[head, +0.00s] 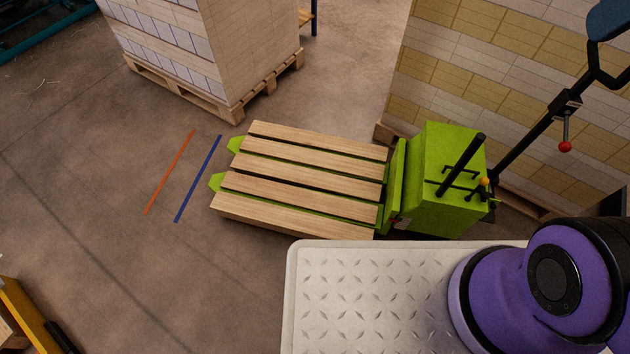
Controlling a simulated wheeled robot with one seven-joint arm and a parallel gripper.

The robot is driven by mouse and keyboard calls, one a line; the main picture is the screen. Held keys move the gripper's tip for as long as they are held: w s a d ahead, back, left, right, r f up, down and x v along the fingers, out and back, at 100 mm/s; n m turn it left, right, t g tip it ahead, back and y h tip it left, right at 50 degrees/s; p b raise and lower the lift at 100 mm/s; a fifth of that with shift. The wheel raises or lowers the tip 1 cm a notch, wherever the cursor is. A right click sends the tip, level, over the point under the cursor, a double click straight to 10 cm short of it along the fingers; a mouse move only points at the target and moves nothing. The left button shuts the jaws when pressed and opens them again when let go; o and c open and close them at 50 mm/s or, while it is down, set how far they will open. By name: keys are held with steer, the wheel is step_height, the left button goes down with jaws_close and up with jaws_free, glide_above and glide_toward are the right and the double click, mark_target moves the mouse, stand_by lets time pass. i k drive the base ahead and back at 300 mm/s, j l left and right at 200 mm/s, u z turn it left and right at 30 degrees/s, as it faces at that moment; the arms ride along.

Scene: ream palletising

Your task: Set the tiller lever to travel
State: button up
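A green pallet truck (447,170) stands right of centre in the head view. Its black tiller (530,137) slants up to the right and ends in a loop handle (596,62) at the top right edge. A small lever with a red ball knob (565,146) hangs down from a black block (566,103) on the tiller. An orange-yellow knob (484,181) sits low by the tiller's foot. I cannot read any markings of the lever positions. My gripper is out of view.
A wooden pallet (308,165) lies empty over the truck's green forks. A loaded pallet (222,108) stands at upper left, and a tall stack (470,60) stands behind the truck. Orange (170,171) and blue (198,178) lines mark the clear floor on the left.

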mark_target(565, 147)
steer(key=z, duration=0.35)
steer(key=l+z, duration=0.15)
steer(key=z, duration=0.2)
steer(key=l+z, duration=0.1)
steer(key=z, duration=0.3)
steer(key=k, duration=0.05)
